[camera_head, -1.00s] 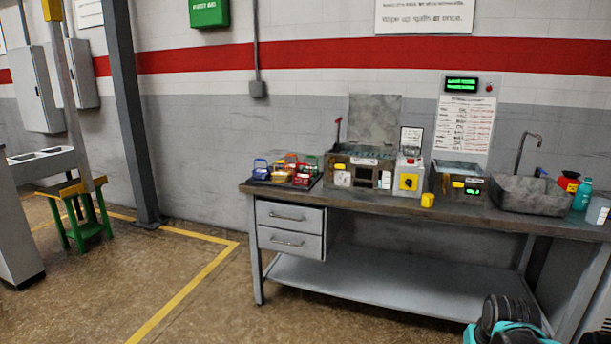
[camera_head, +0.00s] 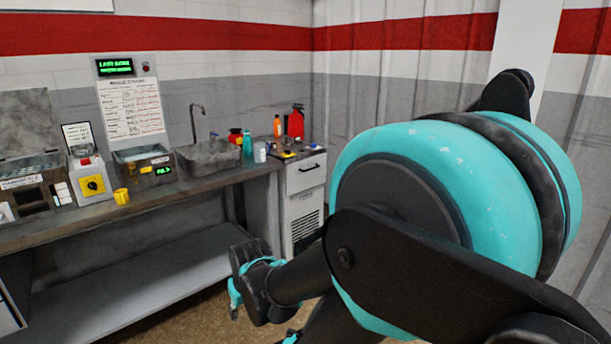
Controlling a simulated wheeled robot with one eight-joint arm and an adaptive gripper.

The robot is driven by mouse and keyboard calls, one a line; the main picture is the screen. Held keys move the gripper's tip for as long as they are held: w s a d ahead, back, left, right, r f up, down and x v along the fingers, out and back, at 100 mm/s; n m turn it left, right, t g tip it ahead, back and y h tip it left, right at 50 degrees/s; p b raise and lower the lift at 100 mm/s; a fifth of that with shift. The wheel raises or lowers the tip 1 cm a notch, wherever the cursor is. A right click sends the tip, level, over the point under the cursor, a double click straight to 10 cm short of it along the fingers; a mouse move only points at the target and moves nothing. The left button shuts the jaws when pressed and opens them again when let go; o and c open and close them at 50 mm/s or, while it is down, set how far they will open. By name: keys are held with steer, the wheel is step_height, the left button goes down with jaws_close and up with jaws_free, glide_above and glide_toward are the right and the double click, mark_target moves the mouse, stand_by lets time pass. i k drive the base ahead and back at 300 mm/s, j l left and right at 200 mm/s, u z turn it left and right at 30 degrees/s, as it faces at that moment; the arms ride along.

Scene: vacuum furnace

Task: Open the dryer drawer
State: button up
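A white cabinet (camera_head: 302,205) stands at the right end of the workbench, near the wall corner. It looks like the dryer, though no label can be read. Its top drawer (camera_head: 296,177) has a dark bar handle (camera_head: 312,168) and looks shut. A slotted vent is below it. My black and teal arm fills the right of the view and hides part of the cabinet's right side. The end of my arm with my gripper (camera_head: 250,285) is low in front of the bench and left of the cabinet in the picture. Its fingers are not clear.
The workbench (camera_head: 105,208) runs along the wall to the left, with a lower shelf (camera_head: 150,272). It bears a sink basin (camera_head: 208,157), a yellow cup (camera_head: 122,197) and control boxes. Bottles and a red container (camera_head: 295,122) stand at the right end. Some floor shows below.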

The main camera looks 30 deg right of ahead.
mark_target(300, 174)
steer(key=z, duration=1)
steer(key=i, duration=0.1)
